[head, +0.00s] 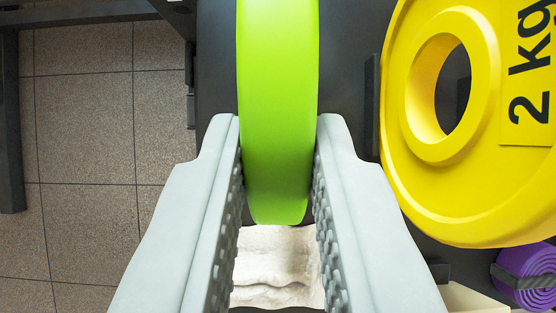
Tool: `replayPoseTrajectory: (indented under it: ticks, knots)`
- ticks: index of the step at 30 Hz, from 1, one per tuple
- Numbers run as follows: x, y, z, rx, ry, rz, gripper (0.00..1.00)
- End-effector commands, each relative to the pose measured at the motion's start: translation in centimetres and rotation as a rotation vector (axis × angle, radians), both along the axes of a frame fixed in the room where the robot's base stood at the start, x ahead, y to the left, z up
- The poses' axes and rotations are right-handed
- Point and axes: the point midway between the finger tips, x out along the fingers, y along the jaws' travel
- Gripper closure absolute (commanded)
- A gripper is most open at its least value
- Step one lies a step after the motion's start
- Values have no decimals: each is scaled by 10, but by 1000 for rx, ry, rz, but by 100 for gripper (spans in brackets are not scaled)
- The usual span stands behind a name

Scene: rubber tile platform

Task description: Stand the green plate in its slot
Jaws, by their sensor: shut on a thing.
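The green plate (278,110) is seen edge-on in the head view, upright, running from the top edge down to the middle of the picture. My gripper (278,160) has one grey textured finger on each side of it and is shut on its lower end. The plate's flat faces are turned away from view. A dark surface lies behind the plate. No slot can be made out clearly; whether the plate sits in one or hangs free, I cannot tell.
A yellow plate marked 2 kg (407,165) stands close on the right, beside a dark upright bar (372,105). A white folded cloth-like thing (277,268) lies below the plate. A purple roll (525,278) is at lower right. Tiled floor (90,150) is at left.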

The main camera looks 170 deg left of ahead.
Motion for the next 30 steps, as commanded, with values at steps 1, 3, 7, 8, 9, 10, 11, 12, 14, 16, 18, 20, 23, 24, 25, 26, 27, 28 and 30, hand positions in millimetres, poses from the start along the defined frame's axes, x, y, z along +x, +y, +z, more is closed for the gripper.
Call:
replayPoseTrajectory:
  ticks: [1,3,7,8,9,10,11,12,14,16,18,20,23,24,25,26,27,28,30]
  knots:
    - [0,0,0,-1,-2,-1,100]
    - [0,0,-1,-1,-2,-1,100]
    - [0,0,-4,-1,-2,-1,100]
    - [0,0,-5,-1,-2,-1,100]
    - [0,0,-5,-1,-2,-1,100]
    - [0,0,-6,-1,-2,-1,100]
    - [0,0,-7,-1,-2,-1,100]
    - [0,0,-8,0,-1,0,100]
    - [0,0,-9,0,-1,0,100]
    - [0,0,-10,0,-1,0,100]
    - [0,0,-12,0,-1,0,100]
    - [0,0,-13,0,-1,0,100]
    - [0,0,-14,0,-2,0,100]
    - [0,0,-14,-1,-2,-1,80]
    - [0,0,-14,-1,-2,-1,74]
    - [0,0,-14,0,-1,0,68]
    - [0,0,-14,0,-1,0,60]
    - [0,0,-14,0,-1,0,56]
    - [0,0,-15,0,-1,0,56]
